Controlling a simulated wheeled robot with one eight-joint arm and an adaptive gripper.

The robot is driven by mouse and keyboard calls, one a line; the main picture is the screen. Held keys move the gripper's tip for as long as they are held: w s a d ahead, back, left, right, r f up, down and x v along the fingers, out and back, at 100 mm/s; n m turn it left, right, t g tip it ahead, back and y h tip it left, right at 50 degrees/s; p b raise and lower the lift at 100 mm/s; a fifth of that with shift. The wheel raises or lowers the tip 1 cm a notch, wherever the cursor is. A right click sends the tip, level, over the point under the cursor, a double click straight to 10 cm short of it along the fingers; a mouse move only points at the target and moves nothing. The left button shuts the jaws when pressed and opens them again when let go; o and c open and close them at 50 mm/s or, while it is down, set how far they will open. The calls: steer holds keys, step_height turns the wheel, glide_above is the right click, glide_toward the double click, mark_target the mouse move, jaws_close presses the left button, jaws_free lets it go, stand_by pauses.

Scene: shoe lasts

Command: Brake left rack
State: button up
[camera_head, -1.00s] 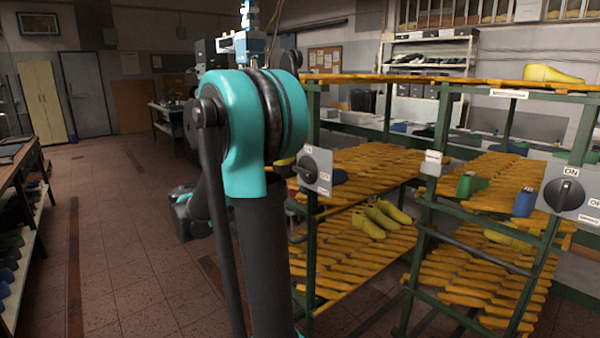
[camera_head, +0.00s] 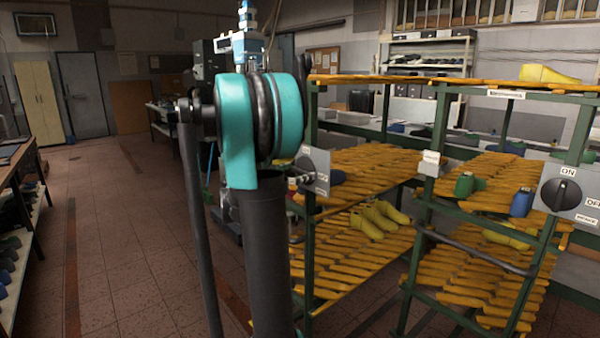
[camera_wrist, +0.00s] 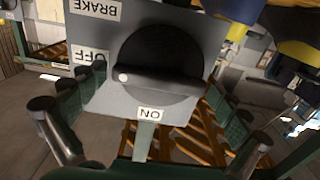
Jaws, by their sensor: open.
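The left rack (camera_head: 312,240) is a green frame with yellow slatted shelves. Its grey brake panel (camera_head: 315,160) carries a round black knob (camera_head: 308,165). In the wrist view the panel (camera_wrist: 100,100) fills the upper middle, with BRAKE, OFF and ON labels upside down. There the knob (camera_wrist: 165,78) has its bar roughly level, and its white-dotted end points left, towards the OFF label. My gripper (camera_wrist: 152,125) is open, one finger on each side below the panel, apart from the knob and holding nothing. In the head view my arm hides most of it.
A second rack (camera_head: 545,250) stands close on the right with its own ON/OFF panel (camera_head: 570,190). Yellow shoe lasts (camera_head: 378,220) lie on the left rack's shelf. A workbench (camera_head: 20,160) stands far left. The tiled floor between is open.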

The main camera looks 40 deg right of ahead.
steer(key=c, duration=1)
